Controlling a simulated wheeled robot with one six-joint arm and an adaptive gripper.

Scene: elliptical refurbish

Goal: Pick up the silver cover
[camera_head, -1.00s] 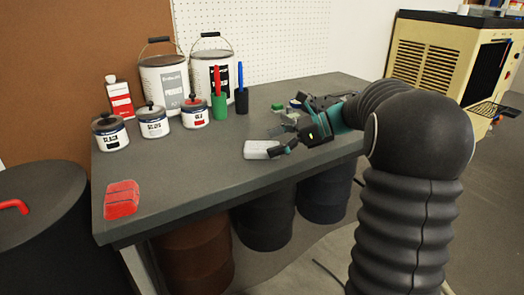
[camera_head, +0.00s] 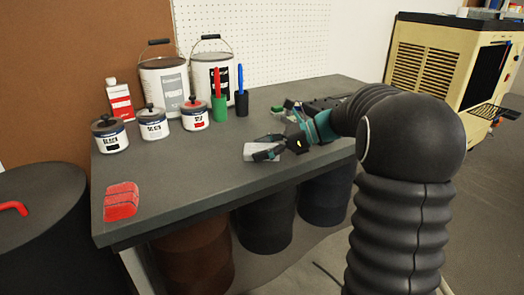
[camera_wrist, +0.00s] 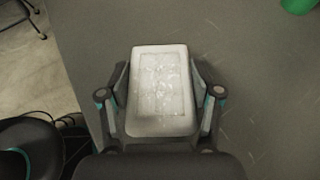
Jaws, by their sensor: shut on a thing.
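The silver cover (camera_head: 262,151) is a pale grey, rounded rectangular piece with a raised pattern on its face. It is on or just above the grey workbench, near the front edge; I cannot tell whether it touches the top. In the wrist view the cover (camera_wrist: 160,90) lies lengthwise between the two fingers. My gripper (camera_head: 268,152) has a finger along each long side, and in the wrist view my gripper (camera_wrist: 160,100) is shut on it. The underside of the cover is hidden.
The workbench (camera_head: 185,185) holds a red block (camera_head: 121,201) at its left front corner. Small parts (camera_head: 278,109) lie behind my gripper. The front middle is clear.

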